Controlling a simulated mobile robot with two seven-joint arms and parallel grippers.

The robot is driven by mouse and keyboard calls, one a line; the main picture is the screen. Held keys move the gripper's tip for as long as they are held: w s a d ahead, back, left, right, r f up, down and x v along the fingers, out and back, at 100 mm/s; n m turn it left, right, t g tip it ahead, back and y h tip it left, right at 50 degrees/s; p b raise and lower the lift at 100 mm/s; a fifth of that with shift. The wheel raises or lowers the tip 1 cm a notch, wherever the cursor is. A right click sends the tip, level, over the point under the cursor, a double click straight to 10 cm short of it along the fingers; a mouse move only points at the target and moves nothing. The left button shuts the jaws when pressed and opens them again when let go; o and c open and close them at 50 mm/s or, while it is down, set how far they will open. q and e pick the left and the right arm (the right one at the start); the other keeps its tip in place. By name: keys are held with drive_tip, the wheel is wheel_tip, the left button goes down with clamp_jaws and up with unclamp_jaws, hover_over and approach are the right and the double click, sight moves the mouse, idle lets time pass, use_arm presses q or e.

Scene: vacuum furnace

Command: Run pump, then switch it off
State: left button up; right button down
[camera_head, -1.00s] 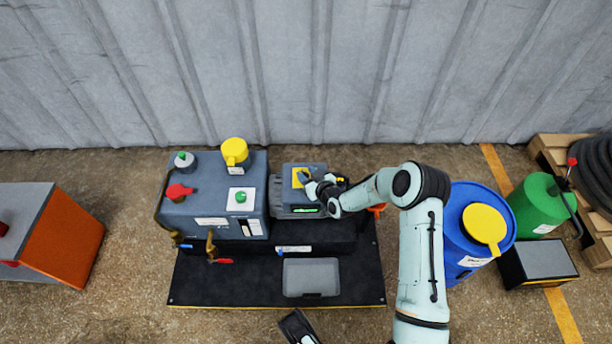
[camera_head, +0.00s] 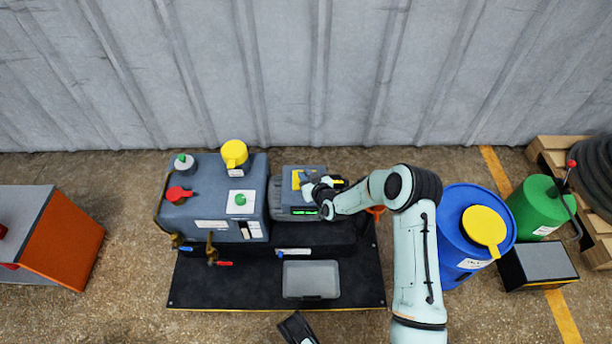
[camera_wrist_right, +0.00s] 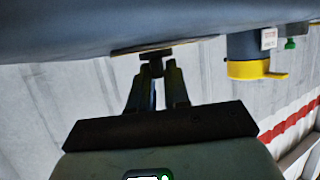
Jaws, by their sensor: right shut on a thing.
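My right gripper (camera_head: 306,181) is at this plate, shut on a small dark switch knob (camera_wrist_right: 155,57). The fingers hide much of the knob, so its setting is unclear.
A shallow grey tray (camera_head: 311,294) lies on the dark base in front. A blue drum (camera_head: 457,225) stands close to the right of my right arm. A green canister (camera_head: 538,208) is further right, an orange box (camera_head: 65,240) at left. The corrugated wall is behind.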

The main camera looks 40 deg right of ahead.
drive_tip(key=m+h, duration=0.1)
drive_tip(key=m+g+h+p, duration=0.1)
drive_tip(key=m+h, duration=0.1)
drive_tip(key=shift+a+f, duration=0.15)
drive_tip(key=shift+a, duration=0.2)
drive_tip(key=m+g+h, duration=0.2)
drive_tip(key=h, duration=0.1)
drive_tip(key=shift+a+m, duration=0.1)
drive_tip(key=shift+m, duration=0.2)
drive_tip(key=shift+w+f+m+g+h, duration=0.1)
drive_tip(key=shift+m+g+h, duration=0.2)
drive_tip(key=shift+m+g, duration=0.2)
drive_tip(key=shift+m+g+h, duration=0.6)
drive_tip(key=shift+m+g, duration=0.2)
use_arm(q)
drive_tip(key=shift+s+a+f+b, duration=0.1)
drive_tip(key=shift+s+f+b, duration=0.15)
drive_tip(key=shift+s+b, duration=0.5)
use_arm(e)
drive_tip(key=shift+w+a+m+g+h, duration=0.1)
drive_tip(key=shift+m+g+h, duration=0.7)
drive_tip(key=shift+m+g, duration=0.75)
use_arm(q)
drive_tip(key=shift+w, duration=0.2)
use_arm(e)
drive_tip(key=shift+f, duration=0.1)
drive_tip(key=c, duration=1.2)
unclamp_jaws()
